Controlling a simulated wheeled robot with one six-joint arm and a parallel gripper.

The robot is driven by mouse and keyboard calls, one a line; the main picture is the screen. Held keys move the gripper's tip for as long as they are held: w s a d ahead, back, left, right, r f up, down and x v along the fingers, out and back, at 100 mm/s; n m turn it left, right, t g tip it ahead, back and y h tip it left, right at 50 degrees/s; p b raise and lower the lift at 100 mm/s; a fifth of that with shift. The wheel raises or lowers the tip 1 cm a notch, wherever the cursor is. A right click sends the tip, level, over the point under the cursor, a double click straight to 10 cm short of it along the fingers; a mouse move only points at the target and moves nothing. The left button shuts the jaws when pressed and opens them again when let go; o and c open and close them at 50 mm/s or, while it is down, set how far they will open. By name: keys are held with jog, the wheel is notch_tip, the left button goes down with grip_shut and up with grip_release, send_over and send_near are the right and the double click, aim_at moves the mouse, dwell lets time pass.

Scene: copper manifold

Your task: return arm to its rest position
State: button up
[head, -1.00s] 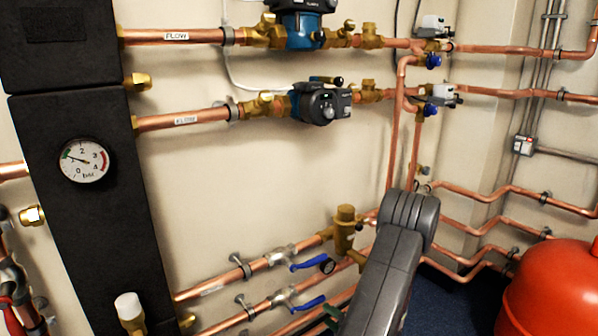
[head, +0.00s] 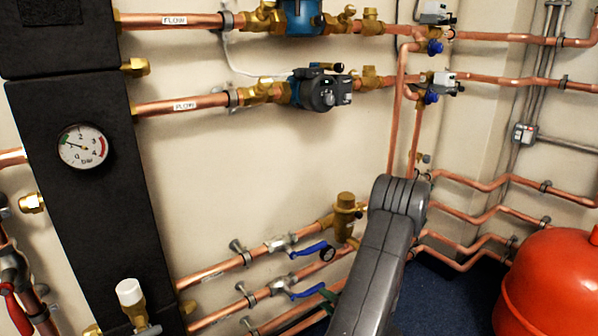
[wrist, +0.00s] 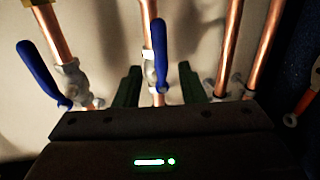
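My gripper (wrist: 159,68) shows in the wrist view as two dark green fingers standing apart, so it is open. A blue lever handle (wrist: 160,45) on a vertical-looking copper pipe appears between the fingers; whether it is in the grip space or behind it I cannot tell. A second blue handle (wrist: 42,75) lies left of the fingers, apart from them. In the head view my grey arm reaches in from the bottom edge, right of the two blue-handled valves (head: 310,250). My gripper is mostly hidden there behind the arm.
A black manifold casing (head: 85,215) with a pressure gauge (head: 82,147) stands at left. Copper pipes with pumps (head: 320,90) run along the wall above the arm. A red tank (head: 550,285) stands at right. The wall between upper and lower pipes is bare.

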aim_at(312, 293)
jog(key=b+x, duration=0.1)
jog(key=x, duration=0.5)
jog(key=shift+w+a+f+b, duration=0.15)
jog(key=shift+w+a+b, duration=0.1)
jog(key=shift+a+b, duration=0.1)
jog(key=shift+w, duration=0.2)
jog(key=shift+f+m+y+p, duration=0.3)
jog(key=shift+f+m+p, duration=0.2)
jog(key=shift+m, duration=0.4)
